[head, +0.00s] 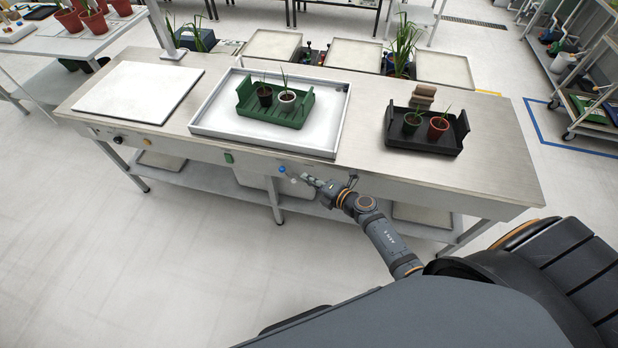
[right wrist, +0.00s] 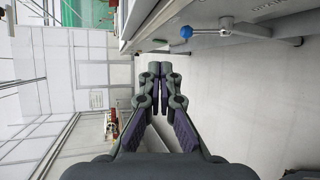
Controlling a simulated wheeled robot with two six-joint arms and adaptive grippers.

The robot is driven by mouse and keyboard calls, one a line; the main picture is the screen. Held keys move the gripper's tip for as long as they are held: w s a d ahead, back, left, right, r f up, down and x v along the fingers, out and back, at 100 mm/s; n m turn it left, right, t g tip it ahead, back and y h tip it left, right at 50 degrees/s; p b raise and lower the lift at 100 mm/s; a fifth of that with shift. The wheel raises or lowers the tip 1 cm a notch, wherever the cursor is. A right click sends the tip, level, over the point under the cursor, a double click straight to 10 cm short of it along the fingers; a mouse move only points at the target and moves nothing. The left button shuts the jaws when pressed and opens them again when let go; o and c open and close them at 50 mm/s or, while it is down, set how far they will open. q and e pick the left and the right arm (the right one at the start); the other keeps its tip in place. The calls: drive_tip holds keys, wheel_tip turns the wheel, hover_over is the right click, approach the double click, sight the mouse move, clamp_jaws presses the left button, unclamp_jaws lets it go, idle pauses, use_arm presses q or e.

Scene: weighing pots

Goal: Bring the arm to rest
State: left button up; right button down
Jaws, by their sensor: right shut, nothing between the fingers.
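My right gripper (head: 308,178) is in front of the long steel bench (head: 490,150), beside its front edge and apart from the trays. In the right wrist view its fingers (right wrist: 160,72) are together with nothing between them. My right arm is bent and comes in from the lower right of the head view. My left gripper is not in view.
A blue-knobbed lever (right wrist: 186,32) projects from the bench near the gripper. A green tray (head: 270,132) with two potted plants stands on a white framed plate (head: 205,122). A black tray (head: 425,148) with two pots stands right; a white board (head: 135,92) lies left.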

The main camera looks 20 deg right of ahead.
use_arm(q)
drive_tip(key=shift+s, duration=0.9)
use_arm(e)
drive_tip(key=s+d+f+m+g+h, duration=0.2)
drive_tip(key=s+d+f+m+h, duration=0.15)
drive_tip(key=s+f+m, duration=0.5)
drive_tip(key=s+d+f+m+g+h, duration=0.1)
drive_tip(key=s+d+f+m+h, duration=0.3)
drive_tip(key=f, duration=0.7)
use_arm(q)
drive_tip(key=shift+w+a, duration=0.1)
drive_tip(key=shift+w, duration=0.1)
use_arm(e)
drive_tip(key=s+f+m+g, duration=0.3)
drive_tip(key=s+f+m, duration=0.1)
drive_tip(key=s, duration=0.6)
drive_tip(key=s+d+f+m+g, duration=0.1)
drive_tip(key=s+f+m+g, duration=0.2)
drive_tip(key=s, duration=0.7)
drive_tip(key=s+d+f+m+g, duration=0.1)
drive_tip(key=s+f+m, duration=0.4)
drive_tip(key=s, duration=0.5)
wheel_tip(320, 180, down, 2)
drive_tip(key=shift+s+f+g, duration=0.15)
drive_tip(key=shift+s+g, duration=0.1)
drive_tip(key=shift+g, duration=0.65)
